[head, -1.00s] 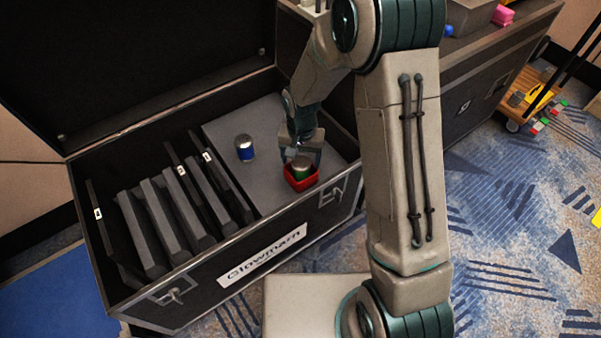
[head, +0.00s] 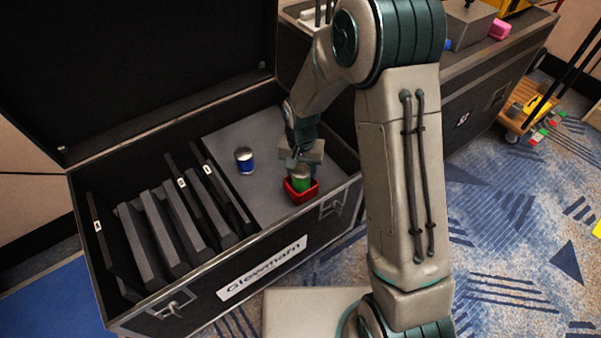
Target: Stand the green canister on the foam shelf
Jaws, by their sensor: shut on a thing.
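The green canister (head: 302,184), with a pale metal top, stands upright in a small red open box (head: 302,197) on the grey foam shelf (head: 247,127) in the case. My gripper (head: 301,166) is over the canister and shut on its upper part. The canister's lower end is hidden by the box's front wall, so I cannot tell whether it touches the bottom.
A blue canister (head: 245,160) with a silver top stands on the foam shelf, left of the red box. Slots with several dark panels (head: 155,225) fill the case's left side. The raised lid (head: 130,70) stands behind. The shelf is clear behind the blue canister.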

